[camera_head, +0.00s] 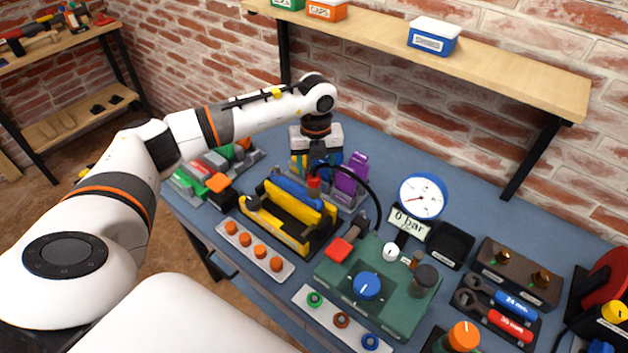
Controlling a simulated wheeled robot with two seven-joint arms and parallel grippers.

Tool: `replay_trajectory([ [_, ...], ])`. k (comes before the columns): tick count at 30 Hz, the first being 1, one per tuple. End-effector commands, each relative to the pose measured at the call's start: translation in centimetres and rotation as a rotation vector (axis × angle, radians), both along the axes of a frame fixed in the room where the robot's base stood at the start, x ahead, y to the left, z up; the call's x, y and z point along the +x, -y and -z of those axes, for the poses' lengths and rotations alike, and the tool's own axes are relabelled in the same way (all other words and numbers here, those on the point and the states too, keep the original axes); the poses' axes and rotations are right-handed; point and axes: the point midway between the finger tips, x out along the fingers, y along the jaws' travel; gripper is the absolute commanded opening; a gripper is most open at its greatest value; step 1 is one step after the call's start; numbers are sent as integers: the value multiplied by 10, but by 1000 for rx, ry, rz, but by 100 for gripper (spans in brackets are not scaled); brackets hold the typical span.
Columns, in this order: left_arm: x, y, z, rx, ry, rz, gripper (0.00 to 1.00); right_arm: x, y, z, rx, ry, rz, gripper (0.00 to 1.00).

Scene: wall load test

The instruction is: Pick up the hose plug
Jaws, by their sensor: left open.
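The hose plug looks to be the small red piece (314,182) at the left end of a black hose (366,190). The hose arcs right and down toward the green pump box (400,314). My left arm reaches in from the left, and my left gripper (317,162) points down just above the red piece. It is open. Its fingers are small and dark here, and I cannot tell whether they are around the plug or only above it. My right gripper is not in view.
A pressure gauge (422,196) and a black tray (450,245) stand to the right. A wooden shelf (500,72) overhangs the bench's back.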

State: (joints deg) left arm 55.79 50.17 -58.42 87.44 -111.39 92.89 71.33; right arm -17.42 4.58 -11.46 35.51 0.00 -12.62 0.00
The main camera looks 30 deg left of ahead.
Motion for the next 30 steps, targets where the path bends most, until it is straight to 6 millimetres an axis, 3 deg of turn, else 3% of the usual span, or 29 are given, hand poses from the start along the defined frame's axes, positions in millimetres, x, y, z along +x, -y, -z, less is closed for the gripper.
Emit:
replay_trajectory([
  [8,-12,1,29,-1,-6,1,56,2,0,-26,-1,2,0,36],
  [12,-10,1,48,-2,-2,0,56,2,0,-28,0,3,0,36],
  [21,-9,1,54,-2,1,1,55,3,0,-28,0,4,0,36],
  [30,-9,1,54,-2,1,1,5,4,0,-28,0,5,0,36],
])
